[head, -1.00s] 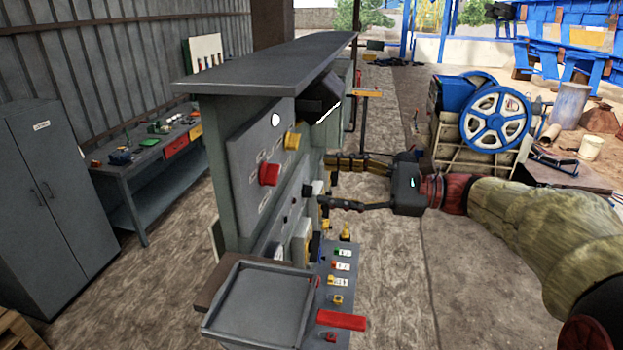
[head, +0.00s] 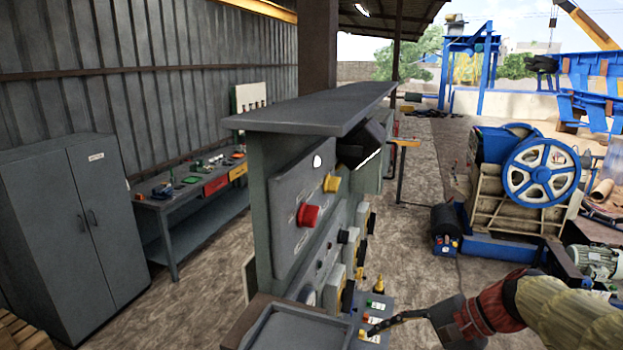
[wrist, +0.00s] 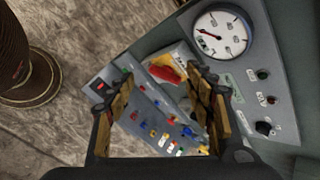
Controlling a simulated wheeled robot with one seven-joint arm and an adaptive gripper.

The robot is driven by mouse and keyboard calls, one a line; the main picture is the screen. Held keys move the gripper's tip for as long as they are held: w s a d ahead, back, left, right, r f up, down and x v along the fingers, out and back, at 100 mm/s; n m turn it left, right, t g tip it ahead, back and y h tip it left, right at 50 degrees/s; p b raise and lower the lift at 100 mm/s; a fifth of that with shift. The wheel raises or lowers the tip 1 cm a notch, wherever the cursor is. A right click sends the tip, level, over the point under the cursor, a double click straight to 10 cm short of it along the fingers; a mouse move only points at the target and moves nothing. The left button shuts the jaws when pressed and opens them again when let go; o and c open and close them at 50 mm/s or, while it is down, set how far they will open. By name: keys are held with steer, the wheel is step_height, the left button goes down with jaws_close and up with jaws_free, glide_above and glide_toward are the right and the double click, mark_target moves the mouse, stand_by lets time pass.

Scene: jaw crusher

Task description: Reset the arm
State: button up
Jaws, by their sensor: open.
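My gripper (head: 372,328) is at the lower right in the head view, low beside the front of the grey control cabinet (head: 262,165). The wrist view shows its two fingers (wrist: 160,80) spread apart with nothing held between them. Beyond the fingers are a button panel (wrist: 150,128) with several coloured buttons and a red handle (wrist: 168,73) on a yellow plate. I cannot tell whether a finger touches the panel. My forearm reaches in from the right in the head view.
The cabinet carries a red knob (head: 308,216), and a round gauge (wrist: 220,35) shows in the wrist view. A grey locker (head: 75,230) and workbench (head: 190,205) stand left. The blue-wheeled crusher (head: 541,172) stands right.

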steer(key=s+f+n+h+b, duration=0.2)
steer(key=s+f+n+b, duration=0.1)
steer(key=s+f+b, duration=0.2)
steer(key=s+d+f+n+t+h+b, duration=0.1)
steer(key=s+f+n+h+b, duration=0.2)
steer(key=f+b, duration=0.7)
steer(key=s+d+f+n+t+h+b, duration=0.1)
steer(key=s+f+n+h+b, duration=0.2)
steer(key=f, duration=0.7)
steer(key=shift+s+d+n+b, duration=0.25)
steer(key=shift+s+n+b, duration=0.85)
steer(key=shift+s+b, duration=1.3)
